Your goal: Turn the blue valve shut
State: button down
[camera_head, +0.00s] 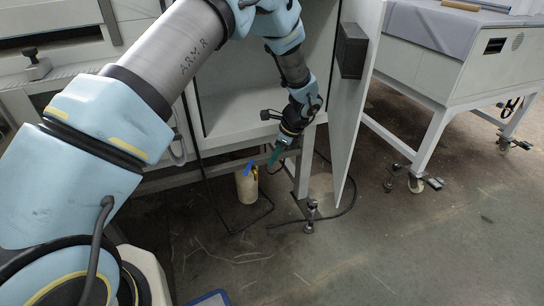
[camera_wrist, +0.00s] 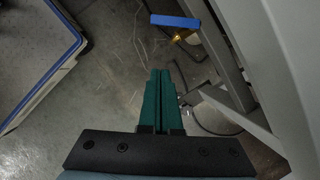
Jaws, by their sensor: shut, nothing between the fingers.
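The blue valve handle (camera_head: 249,168) shows in the head view beside a cream cylinder (camera_head: 246,187) low under the white cabinet. In the wrist view the blue valve handle (camera_wrist: 175,20) is a flat bar at the top, with a brass-coloured fitting (camera_wrist: 182,36) just below it. My gripper (camera_head: 274,158) has green fingers and is to the right of the handle in the head view. In the wrist view my gripper (camera_wrist: 160,72) is shut and empty, its fingertips apart from the handle. The valve body is mostly hidden.
An open white cabinet door (camera_head: 350,100) stands right of my arm. A grey cabinet leg (camera_head: 305,172) stands close to my gripper. A black cable (camera_head: 325,217) lies on the floor. Open floor (camera_head: 400,245) lies to the right.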

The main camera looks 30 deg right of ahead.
aim_at(249, 167)
jog(key=shift+w+a+f, duration=0.75)
jog(key=shift+f, duration=0.25)
jog(key=shift+w+a+f, duration=0.75)
jog(key=shift+a+f, duration=0.05)
jog(key=shift+f, duration=0.2)
jog(key=shift+w+a+f, duration=0.75)
jog(key=shift+f, duration=0.25)
